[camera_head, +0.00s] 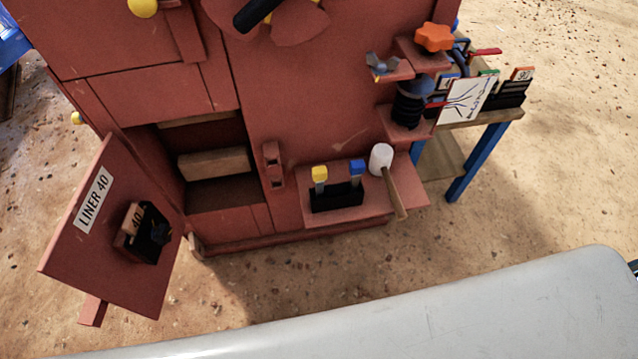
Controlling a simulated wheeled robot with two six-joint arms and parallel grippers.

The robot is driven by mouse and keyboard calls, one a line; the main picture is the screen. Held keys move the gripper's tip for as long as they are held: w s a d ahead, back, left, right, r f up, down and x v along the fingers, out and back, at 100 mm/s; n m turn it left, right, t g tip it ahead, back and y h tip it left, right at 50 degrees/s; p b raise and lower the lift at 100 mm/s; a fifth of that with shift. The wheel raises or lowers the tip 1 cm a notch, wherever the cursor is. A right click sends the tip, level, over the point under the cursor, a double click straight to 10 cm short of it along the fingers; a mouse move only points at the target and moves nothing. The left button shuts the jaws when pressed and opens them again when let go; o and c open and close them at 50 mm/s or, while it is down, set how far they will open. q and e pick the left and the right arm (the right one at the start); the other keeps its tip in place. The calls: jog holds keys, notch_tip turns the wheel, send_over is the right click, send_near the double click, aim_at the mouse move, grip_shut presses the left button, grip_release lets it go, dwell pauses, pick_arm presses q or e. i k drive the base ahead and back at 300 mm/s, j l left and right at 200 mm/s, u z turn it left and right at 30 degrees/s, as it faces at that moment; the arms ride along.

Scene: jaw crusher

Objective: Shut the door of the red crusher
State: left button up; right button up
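The red crusher (310,100) stands ahead of me and fills the upper middle of the head view. Its door (85,245), marked "LINER 40", stands wide open at the lower left, swung out towards me. A black holder (152,236) with a block marked "40" sits on the door. The door opening (205,136) is uncovered, and a tan block (214,163) lies inside it. A red latch piece (272,165) is on the crusher front just right of the opening. Neither of my grippers is in view.
A shelf (390,205) on the crusher front holds a black rack with yellow and blue tools and a white-headed mallet (381,159). A blue-legged table (482,160) stands at the right. Bare ground (270,290) lies before the crusher.

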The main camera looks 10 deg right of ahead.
aim_at(89, 251)
jog(key=j+z, duration=0.15)
jog(key=j, duration=0.35)
jog(key=j+z, duration=0.1)
jog(key=j, duration=0.4)
jog(key=k+j+z, duration=0.15)
jog(key=j, duration=0.3)
jog(key=j+z, duration=0.15)
jog(key=j, duration=0.35)
jog(key=k+j+z, duration=0.1)
jog(key=j, duration=0.35)
jog(key=k+j+z, duration=0.15)
jog(key=j, duration=0.3)
jog(key=k, duration=0.05)
